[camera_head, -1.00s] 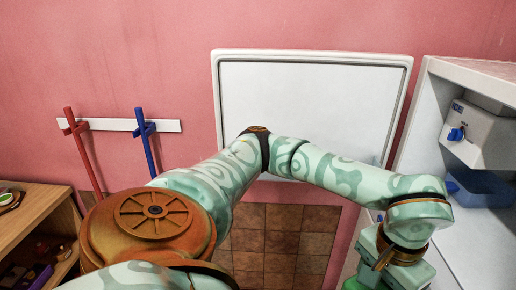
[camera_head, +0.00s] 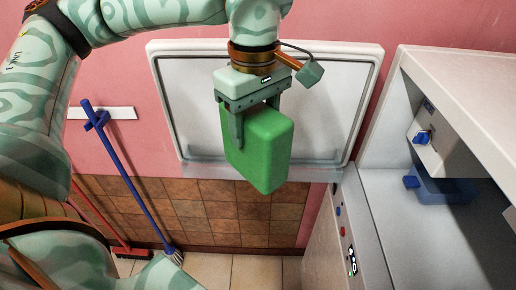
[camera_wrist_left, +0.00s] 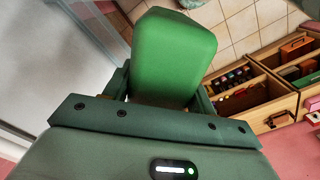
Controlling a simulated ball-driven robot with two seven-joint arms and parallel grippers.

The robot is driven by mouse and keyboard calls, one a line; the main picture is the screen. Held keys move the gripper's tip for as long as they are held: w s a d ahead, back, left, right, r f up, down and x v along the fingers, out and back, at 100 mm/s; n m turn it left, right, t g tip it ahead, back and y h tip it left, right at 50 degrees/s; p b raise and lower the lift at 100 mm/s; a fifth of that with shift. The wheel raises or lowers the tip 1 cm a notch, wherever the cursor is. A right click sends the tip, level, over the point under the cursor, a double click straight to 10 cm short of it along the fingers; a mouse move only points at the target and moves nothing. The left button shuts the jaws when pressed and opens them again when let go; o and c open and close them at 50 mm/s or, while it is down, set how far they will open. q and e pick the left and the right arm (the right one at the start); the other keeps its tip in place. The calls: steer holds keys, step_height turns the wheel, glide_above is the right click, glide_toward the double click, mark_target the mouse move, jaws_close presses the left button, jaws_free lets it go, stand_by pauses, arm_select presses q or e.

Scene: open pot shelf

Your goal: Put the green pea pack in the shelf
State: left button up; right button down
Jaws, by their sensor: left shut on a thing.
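The green pea pack (camera_head: 268,150) is a plain green block with rounded edges. My left gripper (camera_head: 256,128) points down and is shut on its upper part, holding it in the air in front of a white wall panel. The pack (camera_wrist_left: 175,50) also shows in the left wrist view, between the fingers. One finger is partly hidden by the pack. My right gripper is not in view.
A white open cabinet (camera_head: 380,215) stands at the right, with a blue tray (camera_head: 445,188) inside. A blue broom (camera_head: 125,170) and a red one (camera_head: 100,217) lean at the left wall. The white panel (camera_head: 185,90) hangs behind the pack.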

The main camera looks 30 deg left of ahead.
arm_select(q)
steer(key=w+a+f+p, duration=0.3)
steer(key=w+a+f, duration=0.6)
steer(key=f, duration=0.3)
steer(key=shift+w+f, duration=0.3)
steer(key=shift+w, duration=0.6)
steer(key=shift+f, duration=0.1)
steer(key=shift+f, duration=0.15)
steer(key=o, duration=1.4)
steer(key=shift+f, duration=0.1)
step_height(320, 180, up, 13)
steer(key=shift+f, duration=0.15)
